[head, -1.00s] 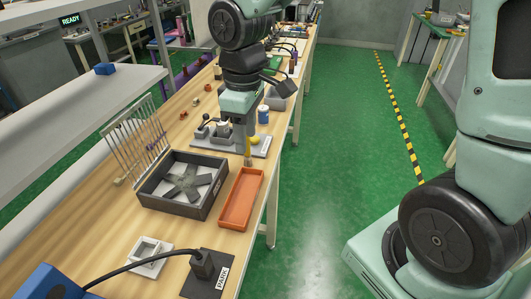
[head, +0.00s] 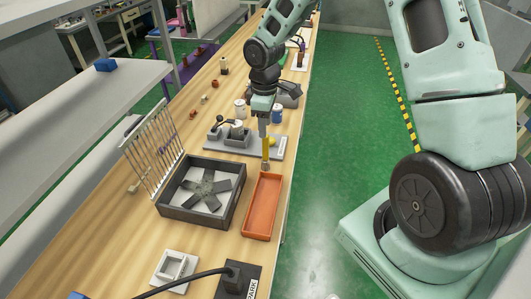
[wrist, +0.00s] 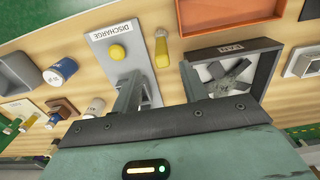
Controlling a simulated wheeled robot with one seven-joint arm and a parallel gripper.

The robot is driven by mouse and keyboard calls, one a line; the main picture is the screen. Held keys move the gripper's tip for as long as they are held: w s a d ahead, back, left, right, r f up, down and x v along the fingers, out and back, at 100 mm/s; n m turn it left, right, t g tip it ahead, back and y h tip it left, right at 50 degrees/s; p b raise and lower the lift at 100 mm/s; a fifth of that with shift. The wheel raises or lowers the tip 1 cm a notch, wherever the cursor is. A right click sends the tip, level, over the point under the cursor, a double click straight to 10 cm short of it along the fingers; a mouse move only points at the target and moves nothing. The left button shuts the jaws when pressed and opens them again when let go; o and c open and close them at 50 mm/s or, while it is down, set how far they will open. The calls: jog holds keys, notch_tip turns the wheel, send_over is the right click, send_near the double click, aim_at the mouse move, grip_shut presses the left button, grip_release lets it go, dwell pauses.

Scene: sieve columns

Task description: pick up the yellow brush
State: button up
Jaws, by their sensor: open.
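The yellow brush (head: 266,149) shows in the head view just below my gripper, with its brown end down at the bench, between the far end of the orange tray and the grey plate. In the wrist view the brush (wrist: 161,47) appears beyond my fingertips, in the gap between them, with nothing gripping it. My gripper (head: 264,128) points down over the bench, open and empty. Its two fingers stand wide apart in the wrist view (wrist: 158,82). The exact height of the fingertips over the brush is hard to tell.
The orange tray (head: 247,221) and the dark fan box (head: 163,203) lie on the near side. The DISCHARGE plate (wrist: 99,38) with a yellow knob (wrist: 117,52) is close to the brush. A wire rack (head: 150,150) stands left. Cans (wrist: 60,72) stand beyond.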

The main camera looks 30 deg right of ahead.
jog(key=p, duration=0.1)
send_over(265, 159)
jog(key=shift+w+d+f, duration=0.1)
jog(key=shift+w+f, duration=0.05)
jog(key=shift+f, duration=0.95)
jog(key=shift+w+d+f, duration=0.1)
jog(key=shift+f, duration=1)
jog(key=shift+w+d+f, duration=0.1)
jog(key=shift+w+f, duration=0.05)
jog(key=shift+f, duration=0.95)
grip_shut()
